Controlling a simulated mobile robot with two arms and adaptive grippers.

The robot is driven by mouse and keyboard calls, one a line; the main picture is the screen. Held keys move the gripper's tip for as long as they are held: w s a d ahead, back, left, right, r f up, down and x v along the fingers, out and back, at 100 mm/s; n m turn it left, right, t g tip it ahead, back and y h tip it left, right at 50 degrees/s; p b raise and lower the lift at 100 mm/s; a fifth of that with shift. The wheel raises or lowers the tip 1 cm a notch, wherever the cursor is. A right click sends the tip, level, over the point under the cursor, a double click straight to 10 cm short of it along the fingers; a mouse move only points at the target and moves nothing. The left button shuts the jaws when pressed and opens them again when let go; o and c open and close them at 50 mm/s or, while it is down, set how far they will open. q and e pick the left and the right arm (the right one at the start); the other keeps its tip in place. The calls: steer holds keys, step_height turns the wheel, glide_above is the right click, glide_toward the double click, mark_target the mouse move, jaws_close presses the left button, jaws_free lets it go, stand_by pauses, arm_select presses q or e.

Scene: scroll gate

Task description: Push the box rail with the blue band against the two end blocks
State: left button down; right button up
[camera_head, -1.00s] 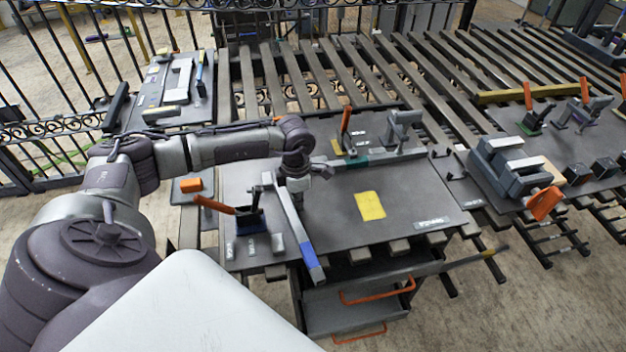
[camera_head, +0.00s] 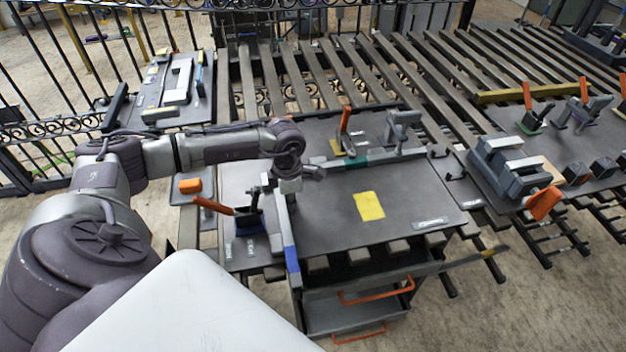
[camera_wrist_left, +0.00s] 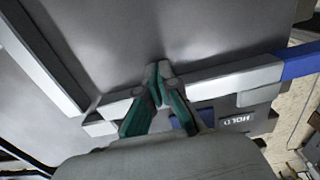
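The box rail (camera_head: 283,215) is a long grey bar with a blue band (camera_head: 291,259) at its near end, lying on the left part of the dark table. A small grey end block (camera_head: 275,243) sits close against its left side near the band; in the left wrist view this block (camera_wrist_left: 258,95) appears to touch the rail (camera_wrist_left: 228,82). The other end block is not clear behind my arm. My left gripper (camera_head: 289,188) is low at the rail's far part. In the wrist view its teal fingertips (camera_wrist_left: 159,72) are together across the rail, with nothing seen between them.
A clamp with an orange handle (camera_head: 213,206) and blue base stands left of the rail. A yellow sheet (camera_head: 369,206) lies on the clear middle of the table. Another rail with a teal band (camera_head: 355,160) and clamps stand at the back.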

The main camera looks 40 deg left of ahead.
arm_select(q)
steer(key=shift+f, duration=0.1)
steer(key=shift+w+d+b, duration=0.45)
steer(key=shift+w+d, duration=0.15)
steer(key=shift+w, duration=0.2)
steer(key=shift+r, duration=0.2)
step_height(320, 180, up, 8)
steer(key=p, duration=0.5)
steer(key=shift+f, duration=0.1)
